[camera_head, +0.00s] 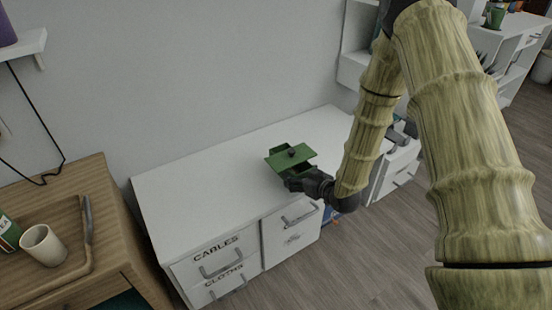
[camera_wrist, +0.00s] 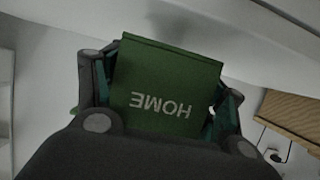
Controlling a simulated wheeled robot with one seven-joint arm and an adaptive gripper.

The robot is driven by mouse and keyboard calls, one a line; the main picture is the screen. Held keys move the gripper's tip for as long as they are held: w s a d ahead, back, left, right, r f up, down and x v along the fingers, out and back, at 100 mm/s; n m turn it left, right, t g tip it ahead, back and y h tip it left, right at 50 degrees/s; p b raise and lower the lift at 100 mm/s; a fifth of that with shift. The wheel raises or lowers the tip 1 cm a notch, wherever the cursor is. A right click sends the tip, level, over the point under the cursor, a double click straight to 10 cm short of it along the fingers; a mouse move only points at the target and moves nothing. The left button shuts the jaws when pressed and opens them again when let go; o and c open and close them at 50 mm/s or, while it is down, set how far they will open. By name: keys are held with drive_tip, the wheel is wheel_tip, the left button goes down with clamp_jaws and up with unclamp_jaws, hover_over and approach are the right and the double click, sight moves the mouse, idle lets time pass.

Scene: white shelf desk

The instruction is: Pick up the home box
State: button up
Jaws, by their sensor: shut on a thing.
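The home box (camera_head: 289,157) is a small green box with a flat lid and a dark knob, over the right part of the white desk top. In the wrist view the box (camera_wrist: 165,75) shows its green face with the word HOME upside down. My gripper (camera_head: 292,180) is at the near side of the box. Its two fingers are on either side of the box in the wrist view (camera_wrist: 162,95), shut on it. The underside of the box is hidden, so I cannot tell whether it touches the desk.
The white desk (camera_head: 200,190) has drawers labelled CABLES and CLOTHS, and its top is otherwise clear. White shelves (camera_head: 355,70) stand at the right behind my arm.

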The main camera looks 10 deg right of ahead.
drive_tip(key=s+d+p, duration=0.2)
drive_tip(key=s+d, duration=0.1)
drive_tip(key=s, duration=0.7)
drive_tip(key=shift+s+d, duration=0.35)
drive_tip(key=shift+d, duration=0.05)
drive_tip(key=shift+w, duration=0.1)
